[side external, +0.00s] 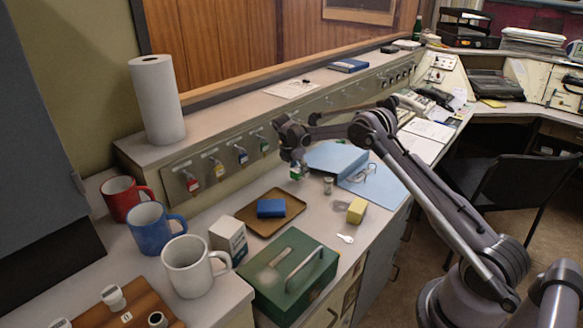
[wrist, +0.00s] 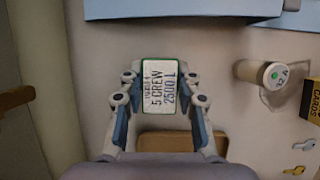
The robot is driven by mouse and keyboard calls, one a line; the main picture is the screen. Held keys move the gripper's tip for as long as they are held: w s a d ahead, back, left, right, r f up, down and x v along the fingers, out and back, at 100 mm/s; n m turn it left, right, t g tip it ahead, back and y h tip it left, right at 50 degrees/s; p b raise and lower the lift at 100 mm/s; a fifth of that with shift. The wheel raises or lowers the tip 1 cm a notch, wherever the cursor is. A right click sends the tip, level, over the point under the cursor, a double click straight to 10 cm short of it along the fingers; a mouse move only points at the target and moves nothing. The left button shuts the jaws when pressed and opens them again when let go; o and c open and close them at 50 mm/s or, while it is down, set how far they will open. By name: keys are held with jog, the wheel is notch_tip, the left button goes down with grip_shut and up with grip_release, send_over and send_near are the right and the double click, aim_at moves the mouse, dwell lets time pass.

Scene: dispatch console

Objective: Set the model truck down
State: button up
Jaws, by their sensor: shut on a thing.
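My gripper (wrist: 159,92) is shut on a small green-edged block with a white label reading "5 CREW 2500 L", which I take as the model truck (wrist: 160,86). Its sides sit between the two fingers, with the label facing the wrist camera. In the side external view my gripper (side external: 297,172) hangs over the desk, just left of the blue folder (side external: 338,157); the truck (side external: 295,173) shows there as a small green and white patch. I cannot tell whether its underside touches the desk.
Mugs stand left.

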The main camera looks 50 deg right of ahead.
jog(key=shift+f, duration=1)
jog(key=shift+f, duration=0.1)
jog(key=o, duration=1.1)
jog(key=shift+o, duration=0.2)
